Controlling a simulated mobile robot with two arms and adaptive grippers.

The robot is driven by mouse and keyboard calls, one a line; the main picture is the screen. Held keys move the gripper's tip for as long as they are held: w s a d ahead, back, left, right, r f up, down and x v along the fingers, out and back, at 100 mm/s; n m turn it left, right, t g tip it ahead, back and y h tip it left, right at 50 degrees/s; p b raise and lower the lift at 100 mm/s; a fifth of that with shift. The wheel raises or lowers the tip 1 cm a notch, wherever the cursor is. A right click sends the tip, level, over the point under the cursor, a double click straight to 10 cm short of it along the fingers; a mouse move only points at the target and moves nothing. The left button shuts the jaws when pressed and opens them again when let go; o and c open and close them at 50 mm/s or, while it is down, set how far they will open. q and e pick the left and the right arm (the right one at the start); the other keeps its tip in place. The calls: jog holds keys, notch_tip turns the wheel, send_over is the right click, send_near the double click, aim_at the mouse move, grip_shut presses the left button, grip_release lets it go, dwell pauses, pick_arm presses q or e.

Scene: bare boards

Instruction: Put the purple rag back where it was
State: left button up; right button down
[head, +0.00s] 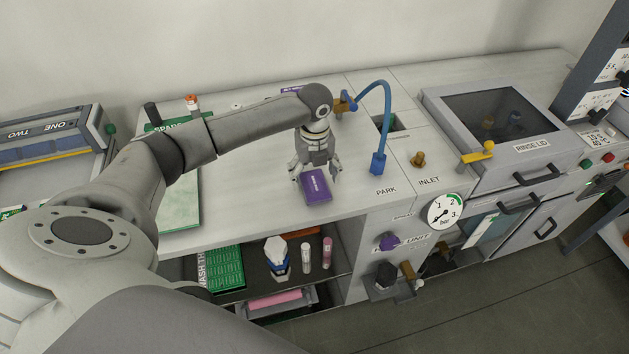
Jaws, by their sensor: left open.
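The purple rag (317,190) is a small folded block with white print on it. It lies on the white counter near its front edge, left of the PARK label. My left gripper (315,174) points down right at the rag's back side, with its fingers spread apart. I cannot tell whether the fingers touch the rag. My right gripper is not in view.
A blue hose tap (378,162) stands to the right of the gripper. A sink with a rinse lid (500,112) is at right. Below, an open shelf holds a green box (222,268) and bottles (276,257).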

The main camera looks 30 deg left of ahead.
aim_at(315, 183)
pick_arm(q)
notch_tip(315, 183, up, 10)
jog(key=b, duration=0.1)
jog(key=shift+f, duration=0.1)
dwell(0.5)
